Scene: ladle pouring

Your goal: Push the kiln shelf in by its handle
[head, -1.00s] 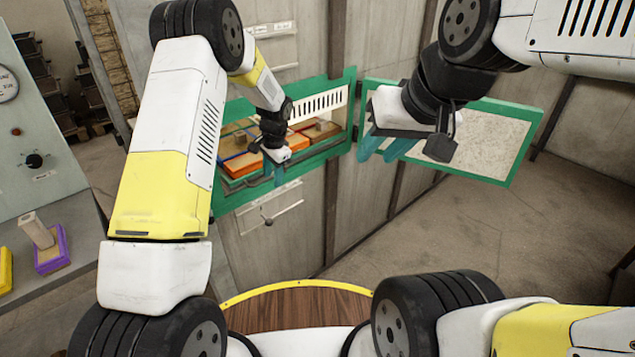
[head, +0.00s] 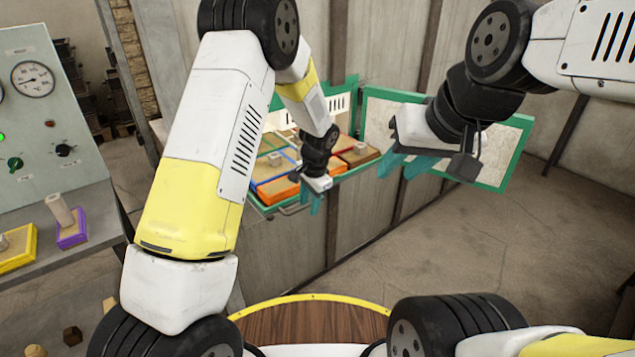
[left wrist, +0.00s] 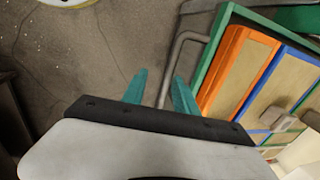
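The kiln shelf (head: 262,208) sticks out of the green-framed kiln opening (head: 352,92) in the head view. It carries several orange, blue, red and green-edged tiles. Its grey bar handle (left wrist: 172,62) runs along the shelf front in the left wrist view and passes between my left fingers. My left gripper (head: 310,203) is at the shelf front; in the left wrist view its teal fingers (left wrist: 160,92) are apart around the bar, with a visible gap. My right gripper (head: 403,165) is open and empty in front of the open kiln door.
The open kiln door (head: 507,155) stands to the right of the opening. A control panel (head: 50,125) with a gauge is at the left, above a bench holding a purple-edged block (head: 72,240) and a yellow-edged one (head: 18,250). The floor at right is clear.

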